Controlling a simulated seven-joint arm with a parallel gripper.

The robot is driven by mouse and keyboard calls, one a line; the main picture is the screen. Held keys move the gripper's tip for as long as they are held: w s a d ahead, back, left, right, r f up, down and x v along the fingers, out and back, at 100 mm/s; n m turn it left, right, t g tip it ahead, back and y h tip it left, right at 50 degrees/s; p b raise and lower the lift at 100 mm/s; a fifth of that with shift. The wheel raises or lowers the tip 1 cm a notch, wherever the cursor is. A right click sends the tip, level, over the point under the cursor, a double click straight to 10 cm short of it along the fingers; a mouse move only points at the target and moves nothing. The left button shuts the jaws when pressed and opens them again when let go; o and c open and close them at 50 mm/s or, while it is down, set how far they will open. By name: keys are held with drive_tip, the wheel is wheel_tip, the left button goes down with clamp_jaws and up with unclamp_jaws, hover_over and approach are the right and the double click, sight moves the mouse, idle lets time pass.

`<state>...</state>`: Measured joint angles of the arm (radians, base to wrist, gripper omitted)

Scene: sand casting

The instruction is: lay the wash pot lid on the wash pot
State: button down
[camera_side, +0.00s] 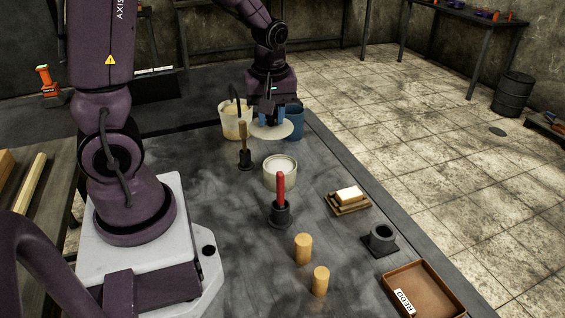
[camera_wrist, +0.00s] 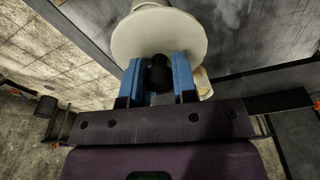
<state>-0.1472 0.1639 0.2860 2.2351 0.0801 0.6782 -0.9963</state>
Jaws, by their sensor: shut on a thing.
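The wash pot lid (camera_side: 284,131) is a pale round disc. It also shows in the wrist view (camera_wrist: 158,32), with a dark knob between the fingers. My gripper (camera_side: 271,118) has blue fingers shut on this knob, also seen in the wrist view (camera_wrist: 158,72), and holds the lid roughly level above the table. The wash pot (camera_side: 280,180) is a round whitish pot with pale contents, open at the top. In the side view it stands nearer the camera than the lid, apart from it. In the wrist view the lid hides most of what lies behind it.
A wooden-handled tool in a dark holder (camera_side: 246,160) and a red-handled one (camera_side: 281,195) stand near the pot. Several small items and a brown tray (camera_side: 428,292) occupy the near right.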

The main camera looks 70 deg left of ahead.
drive_tip(key=s+d, duration=0.2)
drive_tip(key=s, duration=0.6)
drive_tip(key=w+a+f, duration=0.1)
drive_tip(key=w, duration=0.1)
drive_tip(key=w+a+f, duration=0.3)
drive_tip(key=w+f, duration=0.1)
drive_tip(key=w, duration=0.1)
drive_tip(key=shift+w+a, duration=0.1)
drive_tip(key=shift+a, duration=0.05)
drive_tip(key=shift+w+a+f, duration=0.45)
drive_tip(key=shift+w+f, duration=0.3)
drive_tip(key=shift+f, duration=0.75)
drive_tip(key=shift+w+a+f, duration=0.4)
drive_tip(key=shift+w+f, duration=0.4)
drive_tip(key=shift+f, duration=0.65)
drive_tip(key=shift+w+a+f, duration=0.45)
drive_tip(key=shift+w+f, duration=0.3)
drive_tip(key=shift+f, duration=0.75)
drive_tip(key=shift+f, duration=0.2)
drive_tip(key=c, duration=0.9)
unclamp_jaws()
